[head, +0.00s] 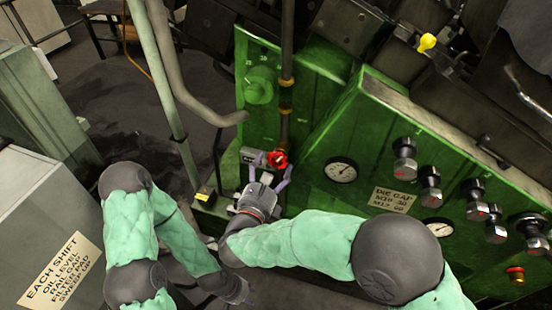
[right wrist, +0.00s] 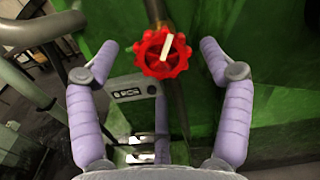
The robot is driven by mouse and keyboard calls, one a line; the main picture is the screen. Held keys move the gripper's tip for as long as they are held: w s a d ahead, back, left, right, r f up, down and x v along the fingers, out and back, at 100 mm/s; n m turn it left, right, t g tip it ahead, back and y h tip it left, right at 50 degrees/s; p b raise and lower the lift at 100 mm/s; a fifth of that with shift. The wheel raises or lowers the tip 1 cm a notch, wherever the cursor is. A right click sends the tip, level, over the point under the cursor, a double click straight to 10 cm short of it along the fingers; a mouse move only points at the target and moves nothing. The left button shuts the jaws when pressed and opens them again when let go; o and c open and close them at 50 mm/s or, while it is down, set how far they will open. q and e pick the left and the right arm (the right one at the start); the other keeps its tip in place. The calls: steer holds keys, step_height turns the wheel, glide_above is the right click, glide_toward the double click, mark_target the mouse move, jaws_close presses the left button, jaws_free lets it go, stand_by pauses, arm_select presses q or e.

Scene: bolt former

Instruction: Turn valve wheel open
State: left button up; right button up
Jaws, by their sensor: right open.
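The red valve wheel (head: 277,159) sits on a vertical pipe at the front of the green machine. It also shows in the right wrist view (right wrist: 162,53), with a pale bar-shaped mark across its face. My right gripper (head: 270,158) is at the wheel with its fingers spread. In the right wrist view its two purple fingers (right wrist: 161,58) stand open on either side of the wheel, with a gap on both sides. My left gripper (head: 243,294) hangs low near the bottom of the head view, away from the wheel; its finger gap is too small to make out.
The green machine panel carries a round gauge (head: 341,170), several black knobs and a tan "DIE GAP" plate (head: 392,200) right of the wheel. A grey pipe (head: 283,100) runs down to the valve. A grey cabinet (head: 50,230) stands at the left.

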mark_target(276, 160)
steer(key=shift+x, duration=2.15)
steer(key=shift+r, duration=0.1)
steer(key=c, duration=1.2)
